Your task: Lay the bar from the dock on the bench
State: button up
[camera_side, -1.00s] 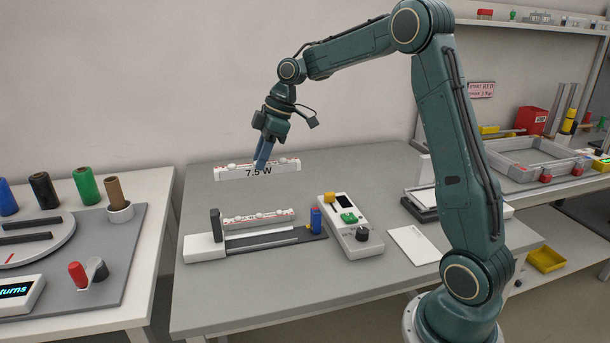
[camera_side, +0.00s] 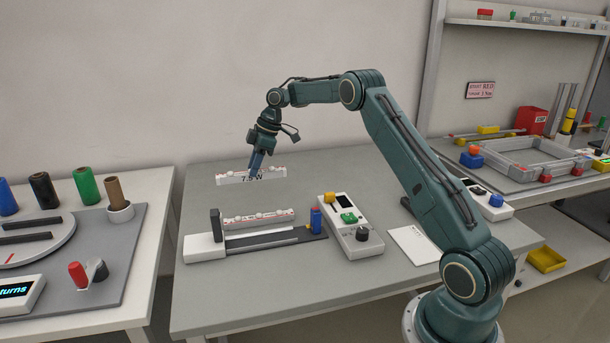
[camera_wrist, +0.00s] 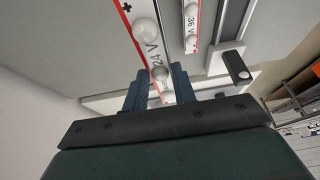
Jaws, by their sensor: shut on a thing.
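A white LED bar marked 7.5 W (camera_side: 272,177) is held low over the back left of the grey bench (camera_side: 300,285). I cannot tell whether its underside touches the bench. My gripper (camera_side: 256,164) is shut on the bar's middle from above. In the wrist view the held bar (camera_wrist: 138,14) has white domes, a red edge and 24 V lettering, between my fingers (camera_wrist: 150,92). A second, similar bar (camera_side: 240,220) sits in the dock (camera_side: 204,246) in front; it shows 36 V in the wrist view (camera_wrist: 193,12).
The dock has a dark post (camera_side: 215,225) at left and a blue knob (camera_side: 315,220) at right. A control box (camera_side: 362,240) and a white card (camera_side: 414,246) lie to its right. The bench behind the dock, around the held bar, is clear.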

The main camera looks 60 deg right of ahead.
jog(key=shift+w+d+f, duration=0.35)
jog(key=shift+d+f, duration=0.2)
jog(key=shift+f, duration=0.2)
jog(key=shift+w+d+f, duration=0.35)
jog(key=shift+d+f, duration=0.2)
jog(key=shift+f, duration=0.2)
jog(key=shift+f, duration=0.1)
jog(key=shift+f, duration=3.9)
jog(key=shift+f, duration=0.15)
jog(key=o, duration=1)
jog(key=v, duration=1.2)
jog(key=shift+r, duration=0.2)
